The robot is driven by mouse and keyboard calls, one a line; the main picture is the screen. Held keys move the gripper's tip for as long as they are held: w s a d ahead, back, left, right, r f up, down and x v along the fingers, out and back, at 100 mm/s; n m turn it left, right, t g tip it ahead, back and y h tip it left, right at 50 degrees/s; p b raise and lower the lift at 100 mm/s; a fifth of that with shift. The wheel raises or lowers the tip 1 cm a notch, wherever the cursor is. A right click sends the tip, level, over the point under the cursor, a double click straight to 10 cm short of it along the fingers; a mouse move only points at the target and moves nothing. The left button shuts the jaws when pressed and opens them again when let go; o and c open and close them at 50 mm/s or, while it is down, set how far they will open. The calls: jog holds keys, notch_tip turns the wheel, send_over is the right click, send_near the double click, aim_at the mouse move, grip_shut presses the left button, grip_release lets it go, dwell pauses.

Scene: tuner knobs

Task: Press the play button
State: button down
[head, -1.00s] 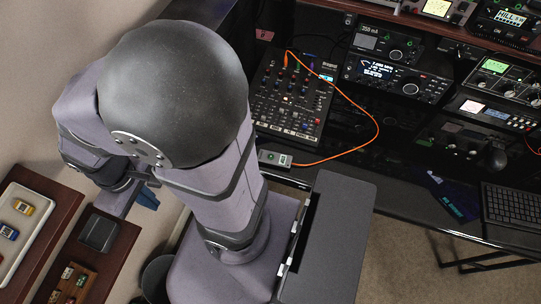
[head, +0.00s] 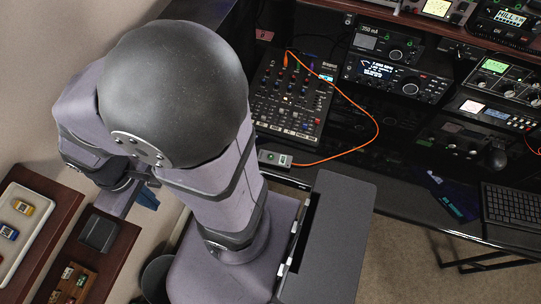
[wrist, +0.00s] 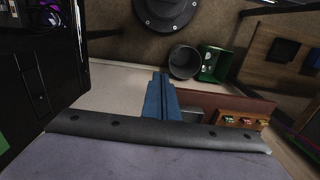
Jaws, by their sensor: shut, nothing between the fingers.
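I cannot make out a play button in either view. Small controls show on the mixer (head: 290,100) and on a small grey box (head: 274,158) on the desk, but their markings are too small to read. My gripper (head: 149,199) shows only in part in the head view, beside the left wall and mostly behind my arm. In the wrist view its blue fingers (wrist: 161,95) are together and empty, touching nothing that I can see.
Dark wooden shelves (head: 110,262) on the left hold a white tray (head: 36,208), a dark square box (head: 98,234) and small coloured items. An orange cable (head: 377,125) loops from the mixer to the grey box. Radio units (head: 398,78) and a keyboard (head: 512,205) are at the right.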

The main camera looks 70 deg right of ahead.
jog(key=shift+d, duration=0.1)
jog(key=s+d+f+m+y+p, duration=0.3)
jog(key=s+d+f+m+p, duration=0.15)
jog(key=s+d+m, duration=0.65)
jog(key=s+d+f+m+y+p, duration=0.45)
jog(key=s+d+m, duration=0.35)
jog(key=d, duration=0.5)
jog(key=d+r+m, duration=0.4)
jog(key=d+m, duration=0.1)
jog(key=m, duration=0.1)
jog(key=shift+d+m+g+p, duration=0.25)
jog(key=shift+m+g+p, duration=0.05)
jog(key=shift+m+g, duration=0.1)
jog(key=shift+s, duration=0.1)
